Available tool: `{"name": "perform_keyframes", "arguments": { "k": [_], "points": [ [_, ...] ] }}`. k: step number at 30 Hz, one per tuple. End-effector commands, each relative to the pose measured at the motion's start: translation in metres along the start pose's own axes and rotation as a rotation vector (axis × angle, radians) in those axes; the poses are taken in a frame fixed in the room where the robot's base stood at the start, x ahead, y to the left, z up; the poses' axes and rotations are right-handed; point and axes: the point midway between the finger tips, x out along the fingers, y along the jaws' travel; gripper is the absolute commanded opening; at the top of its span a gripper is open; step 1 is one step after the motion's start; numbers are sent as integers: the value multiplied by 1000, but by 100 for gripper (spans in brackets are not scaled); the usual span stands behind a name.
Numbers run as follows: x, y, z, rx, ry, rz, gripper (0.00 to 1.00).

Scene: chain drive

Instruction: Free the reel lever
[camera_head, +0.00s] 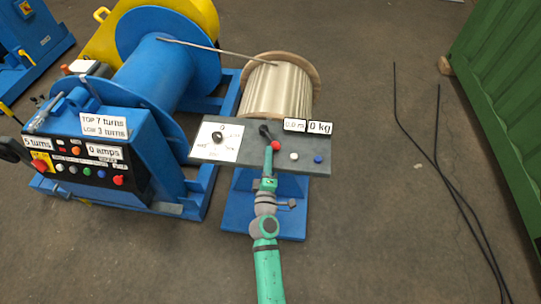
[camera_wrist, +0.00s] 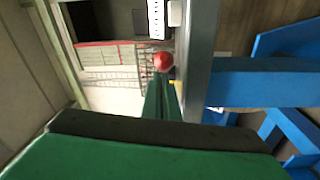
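The grey control panel (camera_head: 200,152) stands on a blue pedestal in front of the cream-wound reel (camera_head: 278,92). A short black lever (camera_head: 265,131) sticks up near the panel's back edge; I take it to be the reel lever. A red knob (camera_head: 276,145) is just in front of it, and a red ball (camera_wrist: 163,61) shows past my fingertips in the wrist view. My gripper (camera_head: 269,160) reaches over the panel's front edge, close to the red knob. Its green fingers (camera_wrist: 163,82) look pressed together, with nothing visible between them. I cannot tell whether they touch the knob or lever.
A white dial plate (camera_head: 222,143) is left of the lever; white (camera_head: 294,156) and blue (camera_head: 318,160) buttons are right. Display signs (camera_head: 307,126) stand at the back edge. A blue winch (camera_head: 130,165) stands left.

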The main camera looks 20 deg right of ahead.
Motion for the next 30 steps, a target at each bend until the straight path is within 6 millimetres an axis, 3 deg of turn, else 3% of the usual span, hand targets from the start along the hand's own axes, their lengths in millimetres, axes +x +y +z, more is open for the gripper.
{"name": "perform_keyframes", "arguments": {
  "k": [1,11,17,24,30],
  "points": [
    [8,10,34,-7,-68,13,0],
    [8,8,32,-8,-66,11,0],
    [-2,9,15,-9,-52,12,0],
    [-26,8,-27,-6,-13,8,0],
    [-48,13,12,-7,-10,6,0]
  ]
}}
